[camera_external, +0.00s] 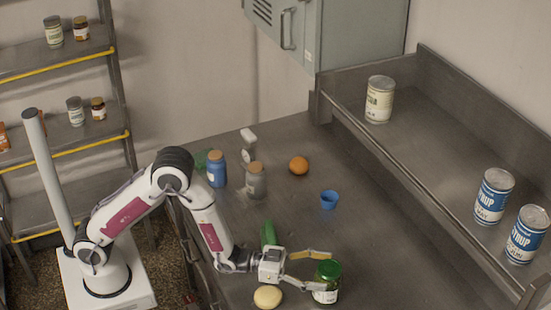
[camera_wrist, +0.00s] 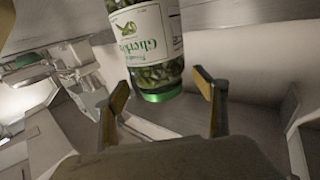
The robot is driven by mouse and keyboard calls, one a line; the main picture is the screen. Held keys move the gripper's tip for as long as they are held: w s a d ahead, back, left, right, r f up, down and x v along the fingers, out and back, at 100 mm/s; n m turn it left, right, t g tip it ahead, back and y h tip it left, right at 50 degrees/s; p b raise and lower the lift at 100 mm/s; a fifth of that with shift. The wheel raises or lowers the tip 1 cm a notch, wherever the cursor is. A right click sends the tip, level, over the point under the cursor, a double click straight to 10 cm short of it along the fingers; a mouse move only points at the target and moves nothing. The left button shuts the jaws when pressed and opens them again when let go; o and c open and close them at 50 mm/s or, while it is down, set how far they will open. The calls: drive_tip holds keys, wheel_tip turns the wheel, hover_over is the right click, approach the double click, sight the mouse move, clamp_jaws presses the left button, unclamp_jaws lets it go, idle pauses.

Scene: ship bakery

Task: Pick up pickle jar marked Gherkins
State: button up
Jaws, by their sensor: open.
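The Gherkins jar (camera_external: 326,283) is a glass jar with a green lid and a white label, standing on the metal counter (camera_external: 228,285). In the wrist view the jar (camera_wrist: 148,45) shows "Gherkins" lettering and green pickles, and appears upside down in that picture. My gripper (camera_external: 328,270) is open, its fingers at the jar. In the wrist view my gripper (camera_wrist: 165,90) has one finger on each side of the jar's green lid end. I cannot tell whether either finger touches the glass.
A pale round item (camera_external: 268,297) and a green item (camera_external: 268,233) lie close to my wrist. A blue cup (camera_external: 329,199), an orange (camera_external: 299,165), a grey jar (camera_external: 256,182) and a blue jar (camera_external: 216,170) stand farther back. A raised shelf (camera_external: 412,130) with cans runs along the right.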

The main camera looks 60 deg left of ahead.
drive_tip(key=shift+x, duration=1.3)
clamp_jaws()
drive_tip(key=shift+r, duration=0.2)
